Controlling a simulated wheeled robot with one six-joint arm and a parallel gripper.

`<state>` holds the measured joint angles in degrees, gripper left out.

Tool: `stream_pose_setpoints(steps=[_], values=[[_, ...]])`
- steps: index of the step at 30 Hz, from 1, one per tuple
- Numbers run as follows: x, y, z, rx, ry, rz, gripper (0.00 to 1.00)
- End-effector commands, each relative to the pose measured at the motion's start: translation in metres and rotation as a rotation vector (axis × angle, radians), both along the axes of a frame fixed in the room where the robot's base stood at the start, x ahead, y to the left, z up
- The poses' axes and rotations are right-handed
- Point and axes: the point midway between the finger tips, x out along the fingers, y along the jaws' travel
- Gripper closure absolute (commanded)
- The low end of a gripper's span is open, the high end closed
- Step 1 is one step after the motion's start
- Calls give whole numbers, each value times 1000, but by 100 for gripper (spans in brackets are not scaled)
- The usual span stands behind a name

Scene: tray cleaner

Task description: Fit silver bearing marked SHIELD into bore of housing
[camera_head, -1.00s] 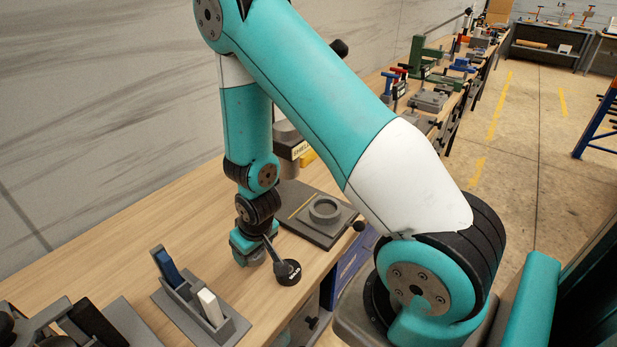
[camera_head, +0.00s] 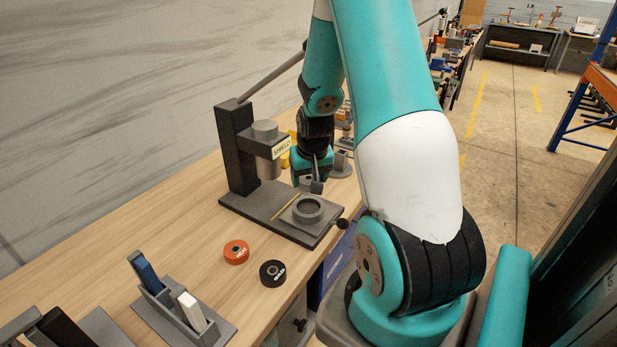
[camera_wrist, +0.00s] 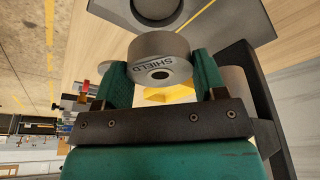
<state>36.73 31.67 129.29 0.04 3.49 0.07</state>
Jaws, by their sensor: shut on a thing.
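The silver bearing marked SHIELD (camera_wrist: 160,48) is held between the two teal fingers of my gripper (camera_wrist: 157,75), with its lettered face and centre hole showing in the wrist view. In the head view my gripper (camera_head: 313,180) hangs pointing down behind and slightly right of the housing, and the bearing is hard to make out there. The housing (camera_head: 308,210) is a grey ring on the dark base of a press, with its bore open upward and empty. In the wrist view the housing (camera_wrist: 186,10) is partly cut off at the top edge, apart from the bearing.
The press (camera_head: 236,150) has a tall column, a lever and a ram with a SHIELD label over its base. An orange bearing (camera_head: 236,252) and a black bearing (camera_head: 272,273) lie in front. A grey holder (camera_head: 165,307) with blue and white pieces stands nearer.

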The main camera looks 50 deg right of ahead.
Motion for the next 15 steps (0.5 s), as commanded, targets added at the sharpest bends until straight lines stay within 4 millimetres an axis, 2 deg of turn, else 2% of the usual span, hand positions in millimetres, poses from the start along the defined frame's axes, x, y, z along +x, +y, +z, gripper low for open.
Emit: stream_pose_setpoints(steps=[6,15], values=[[0,1,0,-1,0,6,65],[0,2,-21,1,1,6,65]])
